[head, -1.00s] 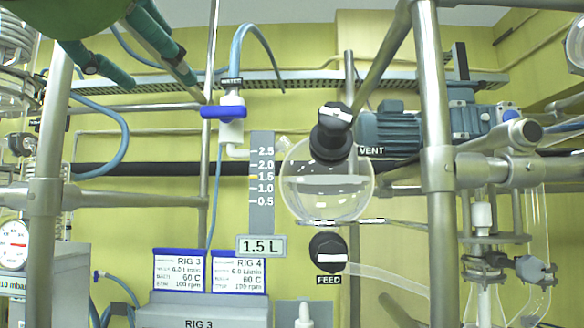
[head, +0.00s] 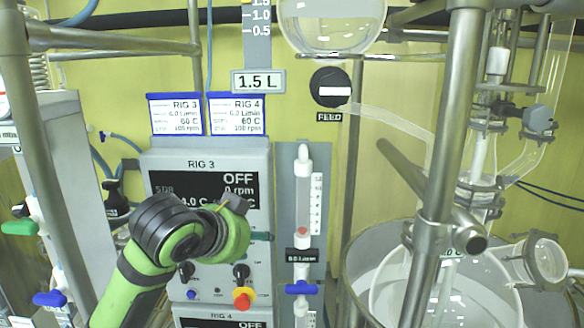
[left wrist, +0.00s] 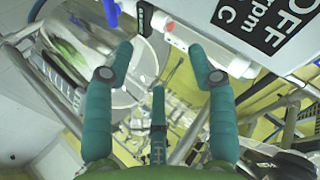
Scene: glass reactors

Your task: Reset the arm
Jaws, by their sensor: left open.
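My left arm (head: 175,235), green and black, comes in from the lower left of the head view. Its wrist is in front of the RIG 3 control box (head: 205,160), and its fingers are mostly hidden there. In the left wrist view my left gripper (left wrist: 160,60) shows teal fingers spread apart with nothing between them. It is open and empty. The control box's OFF display (left wrist: 275,20) is at the upper right of that view. My right gripper is in neither view.
A flowmeter (head: 303,200) with a blue valve stands right of the control box. The FEED knob (head: 330,88) is under a round glass flask (head: 332,25). Metal posts (head: 440,180) and glassware stand at the right. Blue and green valves are at the lower left.

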